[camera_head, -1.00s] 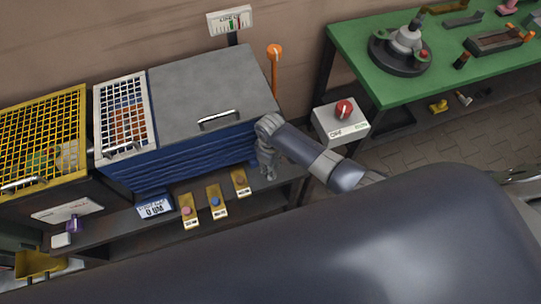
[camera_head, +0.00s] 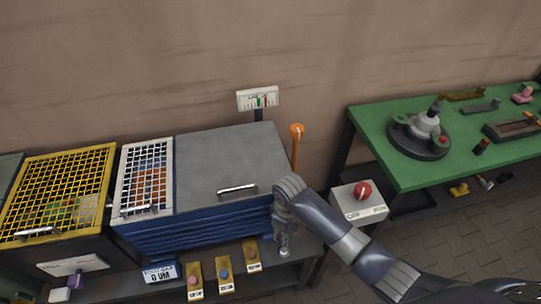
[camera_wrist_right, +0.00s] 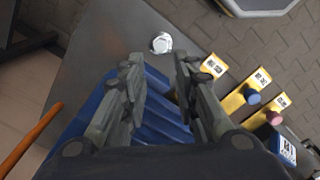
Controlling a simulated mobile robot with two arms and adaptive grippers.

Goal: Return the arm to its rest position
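My right arm comes in from the lower right in the head view. Its right gripper (camera_head: 284,245) hangs down beside the right end of the blue bellows-sided box (camera_head: 195,228), over the dark bench. In the right wrist view the two fingers of this gripper (camera_wrist_right: 160,65) are apart with nothing between them. The blue bellows (camera_wrist_right: 160,115) lies beyond and below the fingers there. A small round silver piece (camera_wrist_right: 161,43) shows on the grey bench surface just past the fingertips. My left gripper is not in view.
Yellow button boxes (camera_head: 224,277) line the bench front. An orange-knobbed lever (camera_head: 296,150) stands behind my gripper. A white switch box with a red knob (camera_head: 359,203) is close to my forearm. A green table (camera_head: 455,165) stands at right, and yellow (camera_head: 60,190) and white cages at left.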

